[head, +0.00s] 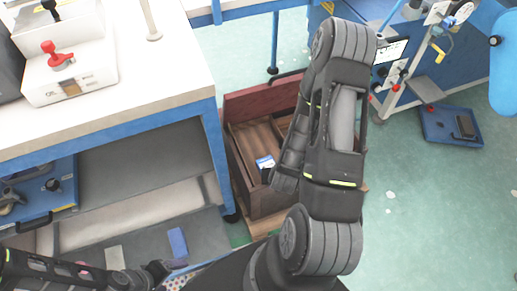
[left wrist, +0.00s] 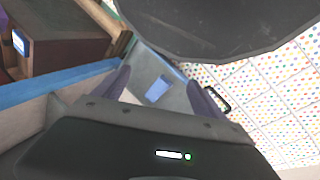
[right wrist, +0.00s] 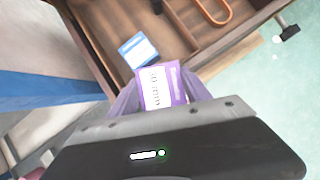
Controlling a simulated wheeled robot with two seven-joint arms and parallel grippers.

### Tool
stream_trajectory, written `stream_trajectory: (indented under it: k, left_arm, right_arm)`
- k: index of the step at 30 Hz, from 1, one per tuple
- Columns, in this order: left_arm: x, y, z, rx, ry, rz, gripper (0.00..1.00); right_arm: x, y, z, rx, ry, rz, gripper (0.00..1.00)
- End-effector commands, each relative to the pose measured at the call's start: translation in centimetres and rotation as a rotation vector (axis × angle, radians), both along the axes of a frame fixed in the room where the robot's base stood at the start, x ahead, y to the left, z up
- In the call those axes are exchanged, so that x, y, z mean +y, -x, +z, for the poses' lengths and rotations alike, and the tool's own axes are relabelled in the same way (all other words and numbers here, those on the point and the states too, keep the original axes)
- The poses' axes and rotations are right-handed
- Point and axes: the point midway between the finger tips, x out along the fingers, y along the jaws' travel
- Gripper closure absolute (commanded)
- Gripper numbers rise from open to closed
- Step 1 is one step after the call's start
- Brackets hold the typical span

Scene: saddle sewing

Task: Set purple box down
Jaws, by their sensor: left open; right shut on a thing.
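A blue-and-white box (right wrist: 138,50) is in the crate, just beyond the purple box; I cannot tell whether the two touch.
A white-topped workbench (head: 130,85) with a blue frame stands left of the crate. A blue rectangular piece (head: 177,243) lies on its grey lower shelf. A blue tray (head: 450,126) lies on the floor at right. Green floor (head: 430,220) is clear at lower right.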

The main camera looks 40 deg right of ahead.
Motion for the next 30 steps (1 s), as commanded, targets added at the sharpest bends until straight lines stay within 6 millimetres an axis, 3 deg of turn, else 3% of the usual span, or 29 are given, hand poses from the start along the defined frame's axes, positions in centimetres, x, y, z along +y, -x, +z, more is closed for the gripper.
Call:
stream_trajectory:
  k: [4, 11, 18, 26, 30]
  left_arm:
    - [0.0, 0.0, -0.6, 0.000, 0.000, 0.000, 0.19]
    - [0.1, -0.1, -6.9, -0.001, -0.002, 0.006, 0.19]
    - [0.3, -0.3, -12.2, -0.003, -0.004, 0.013, 0.19]
    - [1.3, -1.3, -15.2, -0.020, -0.019, 0.037, 0.19]
    - [1.1, -1.1, -13.3, -0.017, -0.016, 0.031, 0.19]
  right_arm:
    - [-0.7, -2.4, 0.0, -0.007, 0.004, 0.002, 0.97]
    - [-2.1, -3.8, -1.1, 0.010, 0.030, -0.005, 0.97]
    - [-1.5, -5.1, -1.0, -0.014, 0.000, 0.001, 0.97]
    - [-2.3, -7.7, -0.5, -0.010, 0.000, 0.001, 0.97]
    - [-3.3, -10.7, 0.4, -0.003, 0.001, 0.003, 0.97]
